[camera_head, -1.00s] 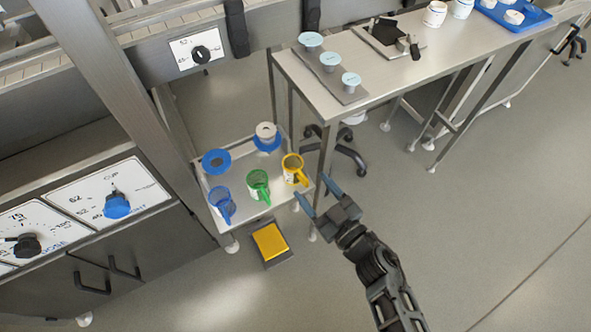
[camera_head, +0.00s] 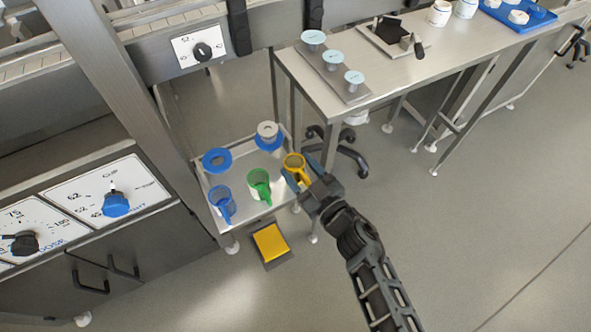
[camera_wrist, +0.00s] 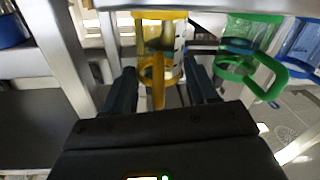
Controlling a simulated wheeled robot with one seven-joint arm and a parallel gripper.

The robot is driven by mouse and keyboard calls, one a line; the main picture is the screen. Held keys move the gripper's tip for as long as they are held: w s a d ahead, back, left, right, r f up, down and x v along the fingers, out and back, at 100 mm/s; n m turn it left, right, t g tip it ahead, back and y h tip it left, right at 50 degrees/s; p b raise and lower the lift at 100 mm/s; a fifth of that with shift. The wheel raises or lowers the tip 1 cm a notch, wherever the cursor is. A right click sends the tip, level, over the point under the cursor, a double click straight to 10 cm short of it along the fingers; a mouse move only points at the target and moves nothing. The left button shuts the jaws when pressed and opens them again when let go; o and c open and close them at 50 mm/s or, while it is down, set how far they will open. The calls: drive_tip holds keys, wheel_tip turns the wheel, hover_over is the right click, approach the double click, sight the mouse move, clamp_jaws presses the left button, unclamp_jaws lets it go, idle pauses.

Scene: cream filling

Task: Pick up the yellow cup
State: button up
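The yellow cup (camera_head: 293,161) stands at the right end of a small shelf (camera_head: 240,214), beside a green cup (camera_head: 259,184) and a blue cup (camera_head: 221,201). In the wrist view the yellow cup (camera_wrist: 163,38) is straight ahead, with its yellow handle (camera_wrist: 157,80) pointing toward me. My gripper (camera_wrist: 163,88) is open, with one finger on each side of the handle and a gap on both sides. In the head view my gripper (camera_head: 302,186) partly covers the cup's lower part and handle.
Blue ring-shaped pieces (camera_head: 216,161) lie at the back of the shelf. A yellow pedal (camera_head: 270,242) is on the floor below.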

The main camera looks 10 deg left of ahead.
drive_tip(key=c, duration=0.6)
